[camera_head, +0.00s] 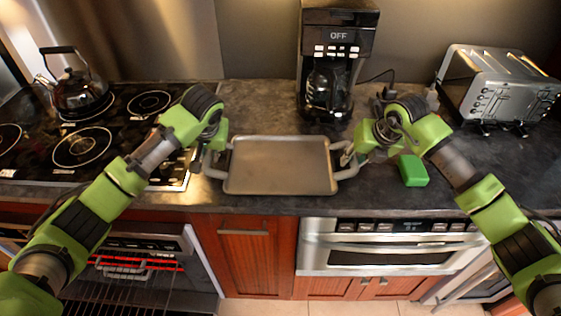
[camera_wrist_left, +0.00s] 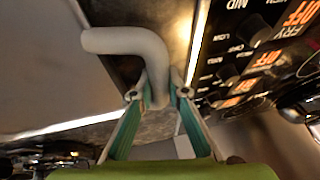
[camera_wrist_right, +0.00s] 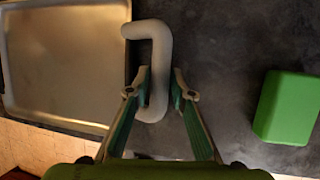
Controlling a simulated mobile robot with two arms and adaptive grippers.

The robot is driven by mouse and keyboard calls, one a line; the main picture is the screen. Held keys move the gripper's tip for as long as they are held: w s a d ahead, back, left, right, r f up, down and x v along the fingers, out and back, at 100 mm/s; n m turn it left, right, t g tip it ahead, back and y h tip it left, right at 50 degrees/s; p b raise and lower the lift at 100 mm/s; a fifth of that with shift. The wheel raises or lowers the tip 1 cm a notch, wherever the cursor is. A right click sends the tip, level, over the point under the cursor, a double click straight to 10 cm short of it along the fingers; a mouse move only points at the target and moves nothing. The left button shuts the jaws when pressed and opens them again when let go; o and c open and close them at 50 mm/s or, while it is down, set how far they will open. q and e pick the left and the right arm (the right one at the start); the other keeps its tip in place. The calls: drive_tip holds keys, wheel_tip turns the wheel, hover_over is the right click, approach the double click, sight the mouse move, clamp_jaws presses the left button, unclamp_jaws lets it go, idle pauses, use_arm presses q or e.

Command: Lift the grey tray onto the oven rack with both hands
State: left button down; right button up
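The grey tray (camera_head: 278,165) lies level at the counter's front edge in the head view, empty. I cannot tell whether it touches the counter. My left gripper (camera_head: 208,160) is at its left handle; in the left wrist view the fingers (camera_wrist_left: 160,92) are closed around that grey handle (camera_wrist_left: 125,40). My right gripper (camera_head: 350,156) is at the right handle; in the right wrist view its fingers (camera_wrist_right: 161,88) are closed around that handle (camera_wrist_right: 158,40). The oven rack (camera_head: 120,292) shows at lower left, inside the open oven with red glowing elements.
A green block (camera_head: 413,170) lies right of my right gripper. A coffee maker (camera_head: 337,60) stands behind the tray, a toaster (camera_head: 498,88) at right and a kettle (camera_head: 76,88) on the cooktop (camera_head: 118,115) at left. A steel drawer front (camera_head: 395,248) is below the counter.

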clamp_jaws()
use_arm(q)
drive_tip(key=shift+r, duration=0.2)
use_arm(e)
drive_tip(key=shift+r, duration=0.2)
